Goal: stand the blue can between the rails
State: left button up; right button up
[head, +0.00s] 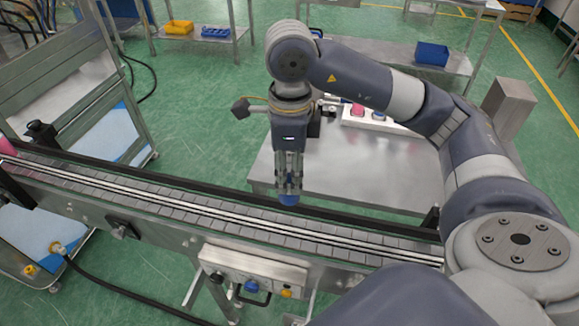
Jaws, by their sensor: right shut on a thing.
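My right gripper (289,183) points straight down and is shut on the blue can (288,199). Only a small blue part of the can shows below the fingertips; the rest is hidden by them. In the picture the can overlaps the far side of the conveyor (215,213), in front of the dark far rail (160,181). It looks held above the belt, but its exact height is hard to tell. Light rails (200,207) run along the belt. My left gripper is not in view.
A pink object (7,147) is at the conveyor's left end. Behind the conveyor, a metal table (350,175) carries a white holder (389,126) with red and blue items. A control box (253,270) is on the near side. The belt's middle looks clear.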

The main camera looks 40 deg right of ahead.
aim_at(290, 204)
jog(key=shift+f+b, duration=2.1)
jog(key=shift+f, duration=1.75)
notch_tip(290, 204, down, 3)
jog(key=b, duration=0.3)
jog(key=shift+f+b, duration=0.25)
jog(key=shift+b, duration=0.4)
jog(key=o, duration=1.1)
jog(key=shift+r, duration=6.05)
